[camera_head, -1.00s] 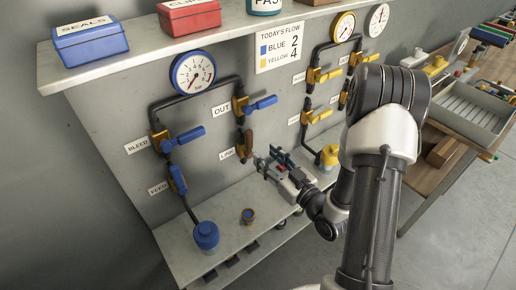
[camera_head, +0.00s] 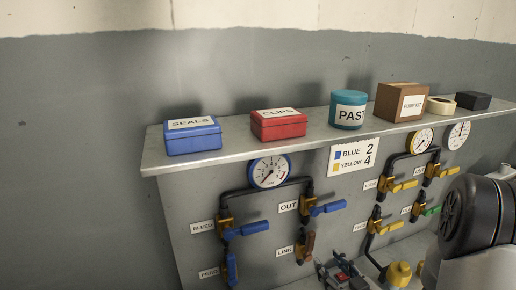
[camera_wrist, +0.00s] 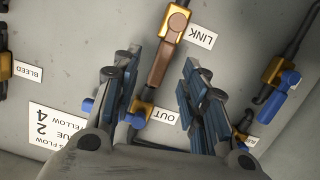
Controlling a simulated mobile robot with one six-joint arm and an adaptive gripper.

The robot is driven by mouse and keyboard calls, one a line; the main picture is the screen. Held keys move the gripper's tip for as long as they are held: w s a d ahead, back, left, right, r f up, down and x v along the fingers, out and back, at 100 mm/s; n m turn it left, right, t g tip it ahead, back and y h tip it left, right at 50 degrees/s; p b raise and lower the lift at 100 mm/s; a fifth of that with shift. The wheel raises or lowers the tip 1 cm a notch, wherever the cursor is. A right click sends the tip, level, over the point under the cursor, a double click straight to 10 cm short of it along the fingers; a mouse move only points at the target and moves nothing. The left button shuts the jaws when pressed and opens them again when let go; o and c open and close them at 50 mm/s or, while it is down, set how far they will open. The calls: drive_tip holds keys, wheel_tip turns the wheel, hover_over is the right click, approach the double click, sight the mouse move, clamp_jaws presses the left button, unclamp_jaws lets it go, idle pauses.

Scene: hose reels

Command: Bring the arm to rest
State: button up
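My gripper (camera_head: 342,272) shows at the bottom edge of the head view, beside the valve panel and right of the LINK valve, partly cut off. In the wrist view my gripper (camera_wrist: 157,68) has its two fingers spread apart with nothing held. The brown handle of the LINK valve (camera_wrist: 161,62) shows between the fingers in that picture; in the head view the LINK valve (camera_head: 307,246) stands apart from my gripper. My dark arm joint fills the lower right of the head view.
A shelf (camera_head: 240,150) above the panel holds a blue SEALS box (camera_head: 192,139), a red CLIPS box (camera_head: 279,127), a teal tub (camera_head: 348,108) and a brown carton (camera_head: 401,101). Blue-handled valves (camera_head: 247,229) and yellow-handled valves (camera_head: 403,186) project from the panel.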

drive_tip(key=s+d+r+m+g+h, duration=0.25)
drive_tip(key=s+r+g+h, duration=0.35)
drive_tip(key=r, duration=0.4)
drive_tip(key=s+a+r+m+g+y, duration=0.1)
drive_tip(key=s+a, duration=0.4)
drive_tip(key=s, duration=0.5)
drive_tip(key=s+a+r+m+g, duration=0.1)
drive_tip(key=s+a, duration=0.4)
drive_tip(key=s, duration=0.5)
drive_tip(key=shift+r+g+y, duration=0.4)
drive_tip(key=shift+r+g, duration=0.5)
drive_tip(key=shift+g, duration=0.3)
drive_tip(key=shift+m, duration=0.25)
drive_tip(key=shift+c, duration=0.2)
drive_tip(key=shift+c, duration=0.6)
drive_tip(key=shift+d, duration=0.1)
